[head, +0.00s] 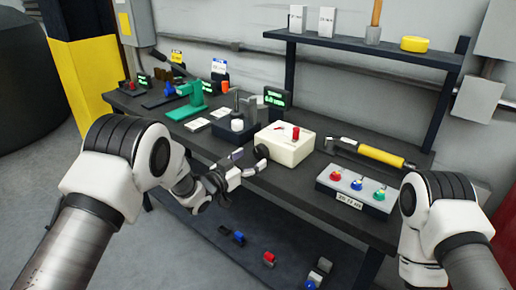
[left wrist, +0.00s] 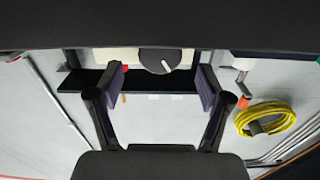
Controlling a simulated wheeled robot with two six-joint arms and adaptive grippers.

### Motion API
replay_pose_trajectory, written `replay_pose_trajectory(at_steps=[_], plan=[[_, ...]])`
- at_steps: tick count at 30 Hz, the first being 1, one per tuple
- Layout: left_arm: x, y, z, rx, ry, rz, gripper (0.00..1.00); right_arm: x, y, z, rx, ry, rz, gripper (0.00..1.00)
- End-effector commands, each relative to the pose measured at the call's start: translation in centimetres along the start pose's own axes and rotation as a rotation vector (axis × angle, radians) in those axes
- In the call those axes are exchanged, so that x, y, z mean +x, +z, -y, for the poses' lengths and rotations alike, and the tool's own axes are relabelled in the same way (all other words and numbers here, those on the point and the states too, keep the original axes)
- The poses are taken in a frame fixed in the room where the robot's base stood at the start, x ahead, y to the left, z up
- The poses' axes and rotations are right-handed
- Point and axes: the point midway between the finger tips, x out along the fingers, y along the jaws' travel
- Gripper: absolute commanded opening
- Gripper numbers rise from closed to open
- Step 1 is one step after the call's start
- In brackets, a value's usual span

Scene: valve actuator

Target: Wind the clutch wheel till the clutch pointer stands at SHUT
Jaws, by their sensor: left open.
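A cream box (head: 287,147) with a red lever (head: 296,133) on top stands on the dark bench. In the left wrist view a dark round wheel (left wrist: 150,58) with a white line on it shows on a pale face, partly cut off by a dark edge above. I take it for the clutch wheel; its line leans to the upper left. My left gripper (head: 249,161) is at the box's near left side, its fingers open. In the wrist view the gripper (left wrist: 160,80) has the wheel between and beyond its fingers, with no visible contact. No SHUT mark is legible. My right gripper is out of view.
Right of the box lie a yellow-handled tool (head: 380,155) and a panel with red, blue and green knobs (head: 352,198). A green fixture (head: 190,103) stands at the left. A lower shelf (head: 300,245) holds small parts. A yellow coil (left wrist: 265,118) shows in the wrist view.

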Motion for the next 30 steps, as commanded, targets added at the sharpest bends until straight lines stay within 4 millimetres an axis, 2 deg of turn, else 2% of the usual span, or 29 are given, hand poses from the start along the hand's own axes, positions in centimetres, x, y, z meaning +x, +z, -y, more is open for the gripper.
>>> replay_pose_trajectory(at_steps=[3,6,14,15,20,30], plan=[[2.3,-0.1,0.0,0.001,0.0,-0.002,0.78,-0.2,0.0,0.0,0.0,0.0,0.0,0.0],[3.6,-0.1,0.0,0.001,0.0,-0.002,0.78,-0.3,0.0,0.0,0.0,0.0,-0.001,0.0],[4.1,-0.1,0.0,0.0,-0.001,0.0,0.78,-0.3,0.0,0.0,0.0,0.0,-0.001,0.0],[4.1,-0.1,0.0,0.0,-0.001,0.0,0.75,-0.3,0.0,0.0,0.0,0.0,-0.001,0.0],[4.1,-0.1,0.0,0.0,-0.001,0.0,0.18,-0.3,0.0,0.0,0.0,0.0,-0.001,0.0],[4.1,0.0,0.0,0.023,-0.001,-0.001,0.18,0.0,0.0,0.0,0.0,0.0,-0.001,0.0]])
